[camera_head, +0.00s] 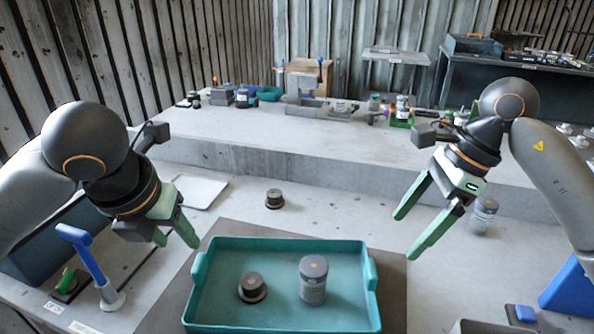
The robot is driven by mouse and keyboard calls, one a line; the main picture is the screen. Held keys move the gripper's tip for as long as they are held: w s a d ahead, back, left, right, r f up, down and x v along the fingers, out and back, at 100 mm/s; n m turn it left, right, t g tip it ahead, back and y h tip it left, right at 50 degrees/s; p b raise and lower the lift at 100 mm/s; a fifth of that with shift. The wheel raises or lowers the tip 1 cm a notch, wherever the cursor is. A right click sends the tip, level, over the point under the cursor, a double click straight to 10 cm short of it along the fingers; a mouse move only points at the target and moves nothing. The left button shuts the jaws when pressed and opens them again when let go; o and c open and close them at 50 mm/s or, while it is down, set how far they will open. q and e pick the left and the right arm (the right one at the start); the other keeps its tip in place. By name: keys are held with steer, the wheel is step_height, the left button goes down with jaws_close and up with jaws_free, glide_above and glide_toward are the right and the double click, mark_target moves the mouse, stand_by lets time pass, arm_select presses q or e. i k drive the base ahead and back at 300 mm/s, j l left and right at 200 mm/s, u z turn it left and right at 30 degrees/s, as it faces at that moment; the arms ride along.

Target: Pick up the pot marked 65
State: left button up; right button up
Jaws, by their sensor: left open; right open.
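A tall grey pot (313,281) stands upright in the teal tray (368,272), right of its middle. A short dark pot (253,287) with a wider base sits beside it to the left. A similar short dark pot (274,198) stands on the bench behind the tray. Another tall grey pot (483,215) stands on the bench at the right. I cannot read the number 65 on any of them. My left gripper (178,239) is open and empty, above the bench left of the tray. My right gripper (407,236) is open and empty, right of the tray and left of the far-right pot.
A blue lever stand (88,258) and a dark box are at the left. Blue fixtures (570,290) are at the right front. A raised ledge (330,158) crosses behind, with several containers and tools on it. The bench between ledge and tray is mostly clear.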

mark_target(314, 270)
steer(key=k, duration=1)
